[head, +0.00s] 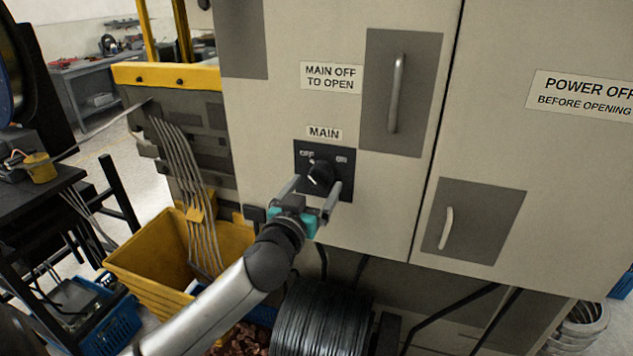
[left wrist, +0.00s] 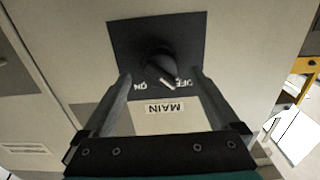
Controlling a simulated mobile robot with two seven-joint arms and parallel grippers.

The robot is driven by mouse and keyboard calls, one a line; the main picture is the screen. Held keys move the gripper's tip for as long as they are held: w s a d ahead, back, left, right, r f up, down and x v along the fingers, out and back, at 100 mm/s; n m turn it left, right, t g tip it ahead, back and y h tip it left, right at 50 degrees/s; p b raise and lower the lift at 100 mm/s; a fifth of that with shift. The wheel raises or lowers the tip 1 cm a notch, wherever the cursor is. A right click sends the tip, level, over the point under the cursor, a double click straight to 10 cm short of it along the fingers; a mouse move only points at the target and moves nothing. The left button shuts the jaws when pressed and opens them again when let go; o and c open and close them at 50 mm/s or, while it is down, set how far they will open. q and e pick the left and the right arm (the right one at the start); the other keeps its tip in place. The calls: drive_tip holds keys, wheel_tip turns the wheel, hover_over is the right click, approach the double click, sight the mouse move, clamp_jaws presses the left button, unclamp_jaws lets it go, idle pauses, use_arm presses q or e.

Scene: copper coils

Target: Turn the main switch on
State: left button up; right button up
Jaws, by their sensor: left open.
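The main switch is a black rotary knob (head: 320,174) on a dark square plate (head: 342,160) on the cabinet front, under the MAIN label (head: 324,133). Its white pointer mark points toward OFF, at upper left in the head view. My left gripper (head: 312,187) is open in front of the plate, its fingers to either side of the knob. In the left wrist view, the picture is upside down; the knob (left wrist: 160,66) shows between and past the fingertips (left wrist: 159,76). I cannot tell whether the fingers touch it. My right gripper is not in view.
The beige cabinet carries handles at upper right (head: 397,92) and lower right (head: 447,228). A yellow bin (head: 150,262) stands at lower left with grey cables above it. A black wire coil (head: 322,318) lies below the cabinet front. A dark bench (head: 40,215) is at far left.

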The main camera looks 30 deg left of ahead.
use_arm(q)
drive_tip(key=shift+x, duration=0.85)
drive_tip(key=shift+c, duration=0.2)
drive_tip(key=c, duration=1.3)
drive_tip(key=shift+c, duration=0.2)
